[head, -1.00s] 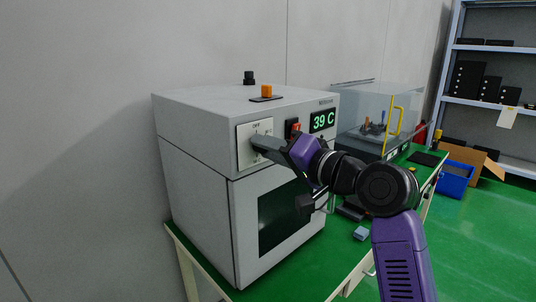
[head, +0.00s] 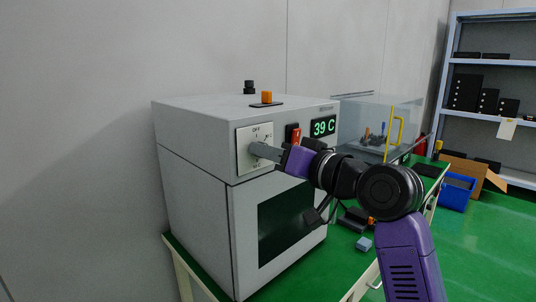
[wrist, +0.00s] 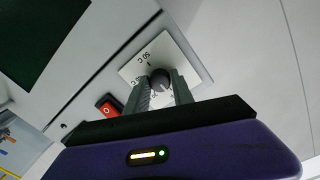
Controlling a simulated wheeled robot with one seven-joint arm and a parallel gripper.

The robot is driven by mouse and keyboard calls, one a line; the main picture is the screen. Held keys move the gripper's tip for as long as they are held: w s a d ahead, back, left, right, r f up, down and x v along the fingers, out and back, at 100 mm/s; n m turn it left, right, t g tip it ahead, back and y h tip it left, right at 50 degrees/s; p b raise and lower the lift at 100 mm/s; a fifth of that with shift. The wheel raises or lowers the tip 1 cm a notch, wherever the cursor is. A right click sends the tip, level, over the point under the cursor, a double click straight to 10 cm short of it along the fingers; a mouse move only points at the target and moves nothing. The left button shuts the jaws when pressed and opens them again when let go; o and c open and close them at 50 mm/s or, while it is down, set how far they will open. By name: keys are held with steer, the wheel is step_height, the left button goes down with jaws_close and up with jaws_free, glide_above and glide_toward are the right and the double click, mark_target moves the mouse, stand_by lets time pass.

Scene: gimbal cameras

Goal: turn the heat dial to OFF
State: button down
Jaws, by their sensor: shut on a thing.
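The heat dial is a dark round knob (wrist: 160,80) on a white square plate (head: 255,148) on the upper front of the grey oven (head: 190,190). The plate has "OFF" printed at its top in the head view. In the wrist view the plate shows temperature marks such as "50 C". My gripper (wrist: 162,88) has its two grey fingers on either side of the knob, shut on it. In the head view the fingers hide most of the knob, so its pointer direction cannot be told.
A red switch (head: 294,135) and a green display reading "39 C" (head: 323,126) sit right of the dial. An orange knob (head: 267,97) is on the oven top. A clear box (head: 370,125) with a yellow handle stands behind on the green bench.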

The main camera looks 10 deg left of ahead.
steer(key=shift+f, duration=0.15)
steer(key=c, duration=1.1)
jaws_free()
steer(key=shift+d, duration=0.1)
steer(key=v, duration=0.7)
steer(key=shift+s+d+b, duration=0.25)
steer(key=shift+b, duration=0.1)
